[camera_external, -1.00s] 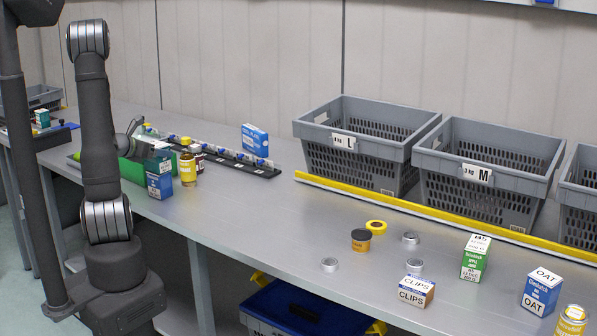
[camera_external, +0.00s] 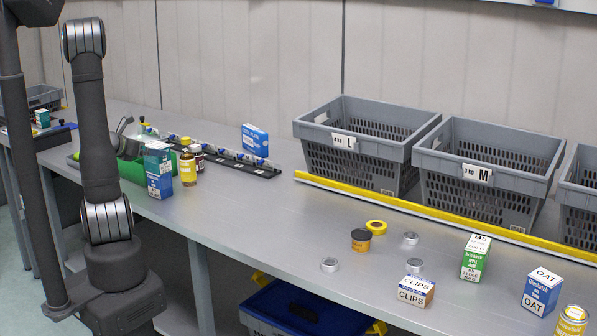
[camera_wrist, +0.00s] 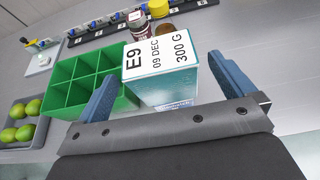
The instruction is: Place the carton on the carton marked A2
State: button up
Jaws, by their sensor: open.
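A teal-and-white carton (camera_external: 158,157) stands on top of a blue-and-white carton (camera_external: 160,186) at the front edge of the bench. In the wrist view the upper carton (camera_wrist: 160,80) shows a white top printed E9, 09 DEC, 300 G. A sliver of the lower carton shows beneath it; no A2 mark is readable. My gripper (camera_wrist: 160,75) is open, with one blue finger on each side of the upper carton and visible gaps. In the external view my gripper (camera_external: 126,138) is left of the stack, partly hidden by my arm.
A green divided bin (camera_wrist: 85,80) is close left of the stack, with a grey tray of green fruit (camera_wrist: 20,125) beyond. Grey crates L (camera_external: 365,145) and M (camera_external: 490,160) are farther right.

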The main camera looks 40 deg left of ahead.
jog(key=v, duration=0.8)
jog(key=x, duration=1.2)
jog(key=shift+s, duration=0.1)
jog(key=shift+r, duration=0.1)
dwell(0.4)
